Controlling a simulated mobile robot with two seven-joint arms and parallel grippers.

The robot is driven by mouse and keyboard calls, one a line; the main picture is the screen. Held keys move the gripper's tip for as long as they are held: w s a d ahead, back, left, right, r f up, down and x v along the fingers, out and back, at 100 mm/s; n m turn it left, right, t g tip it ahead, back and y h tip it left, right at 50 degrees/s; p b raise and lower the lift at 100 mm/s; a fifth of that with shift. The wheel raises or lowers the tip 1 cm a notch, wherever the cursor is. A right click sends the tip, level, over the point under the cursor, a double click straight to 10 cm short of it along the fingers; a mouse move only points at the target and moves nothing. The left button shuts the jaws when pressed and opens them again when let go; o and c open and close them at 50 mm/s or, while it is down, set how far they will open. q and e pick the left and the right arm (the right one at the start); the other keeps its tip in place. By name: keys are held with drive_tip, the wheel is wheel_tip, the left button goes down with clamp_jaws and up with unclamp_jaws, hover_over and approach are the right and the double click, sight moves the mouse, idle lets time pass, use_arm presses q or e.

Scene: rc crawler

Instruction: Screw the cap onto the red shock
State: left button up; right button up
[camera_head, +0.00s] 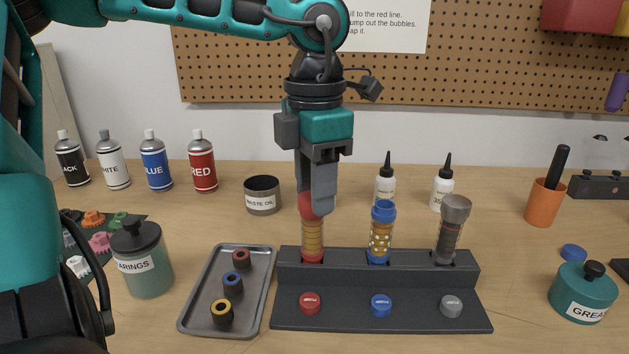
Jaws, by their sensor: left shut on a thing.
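The red shock (312,240) stands upright in the left slot of the dark rack (385,322), with amber contents showing through its clear body. My left gripper (313,205) comes down from above and is shut on the red piece at the shock's top. The fingers hide most of that piece, so I cannot tell whether it is a cap or the shock's own collar. A round red cap-like disc (310,303) sits on the rack's front, below the red shock. My right gripper is not in view.
A blue shock (380,242) with pale bubbles and a grey shock (450,238) stand to the right in the rack. A metal tray (193,318) with three rings lies left. Bottles, a waste oil cup (262,195) and a grease jar (582,296) stand around.

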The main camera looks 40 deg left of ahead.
use_arm(q)
drive_tip(key=shift+m, duration=1)
drive_tip(key=m, duration=0.3)
drive_tip(key=shift+p, duration=0.4)
drive_tip(key=shift+m, duration=0.6)
drive_tip(key=o, duration=1.1)
